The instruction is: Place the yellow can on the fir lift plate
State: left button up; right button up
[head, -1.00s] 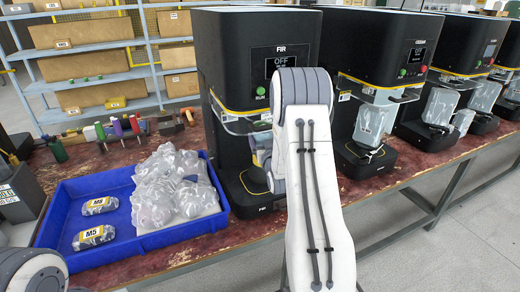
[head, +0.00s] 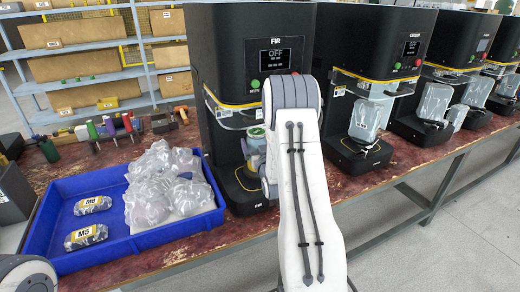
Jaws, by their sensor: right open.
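The FIR machine (head: 218,75) stands at centre, its screen reading OFF. A can with a green top and yellowish side (head: 258,140) shows in its opening, upright, just left of my right arm. My right gripper (head: 250,158) is open beside the can, mostly hidden behind my own forearm. The FIR lift plate (head: 246,181) shows only as a yellow-edged part low in the opening. The can's lower part is hidden, so I cannot tell whether it touches the plate. My left gripper is out of view.
A blue tray (head: 122,249) with clear bags and packs marked M8 and M5 lies left of the machine. Several similar black machines (head: 375,45) continue to the right along the worn red bench (head: 215,236). Hand tools stand behind the tray.

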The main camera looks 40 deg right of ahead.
jog(key=shift+v, duration=6)
jog(key=w+a+f+n+g+y, duration=0.1)
jog(key=w+a+n+g+y, duration=0.3)
jog(key=a, duration=0.9)
jog(key=s+a+f+n+g+y, duration=0.1)
jog(key=s+a+n+g+y, duration=0.25)
jog(key=a, duration=1.05)
jog(key=s+a+n+g+y, duration=0.2)
jog(key=s+a+g, duration=0.3)
jog(key=s+a, duration=0.6)
jog(key=s+r+n+g, duration=0.2)
jog(key=s+n+g, duration=0.1)
jog(key=s, duration=1.1)
jog(key=shift+s+r+g+h+b, duration=0.3)
jog(key=shift+s+r+g+h, duration=0.1)
jog(key=shift+g+h, duration=0.05)
